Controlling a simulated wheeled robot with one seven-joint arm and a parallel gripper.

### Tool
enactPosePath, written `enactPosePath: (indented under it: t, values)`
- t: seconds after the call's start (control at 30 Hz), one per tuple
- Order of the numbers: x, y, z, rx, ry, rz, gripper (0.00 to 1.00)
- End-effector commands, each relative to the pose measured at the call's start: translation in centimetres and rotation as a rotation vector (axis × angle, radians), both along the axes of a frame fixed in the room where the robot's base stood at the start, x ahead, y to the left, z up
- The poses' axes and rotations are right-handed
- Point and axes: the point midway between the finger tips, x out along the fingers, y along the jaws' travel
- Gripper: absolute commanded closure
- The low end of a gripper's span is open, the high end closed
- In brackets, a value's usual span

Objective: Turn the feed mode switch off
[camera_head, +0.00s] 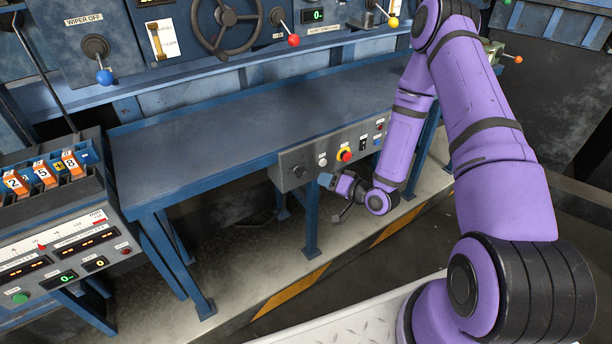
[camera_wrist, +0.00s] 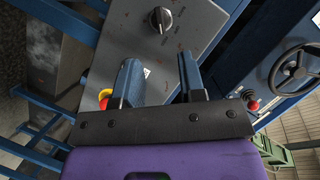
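A grey control panel (camera_head: 318,162) is on the front edge of the blue bench. At its left end is a black rotary knob (camera_head: 298,173) with a pointer mark; it also shows in the wrist view (camera_wrist: 160,19), beyond my fingertips. No label reading feed mode is legible, so I cannot confirm which control is that switch. A black rocker switch (camera_head: 362,144) is further right on the panel. My gripper (camera_head: 327,180) is just in front of and below the panel. In the wrist view its two fingers (camera_wrist: 160,72) are apart with nothing between them.
The blue bench top (camera_head: 240,120) is clear. A handwheel (camera_head: 227,22) and ball-ended levers stand behind it. A counter box (camera_head: 60,240) is at left.

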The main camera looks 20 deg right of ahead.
Motion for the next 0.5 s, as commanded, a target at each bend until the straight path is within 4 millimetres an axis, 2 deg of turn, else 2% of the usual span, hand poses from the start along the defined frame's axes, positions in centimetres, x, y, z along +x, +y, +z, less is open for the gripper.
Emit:
enactPosePath:
  t: [0.3,0.5]
  values:
    - [4.6,3.0,-1.4,-0.002,-0.001,0.003,0.63]
    - [6.7,4.2,-2.0,-0.003,-0.002,0.002,0.63]
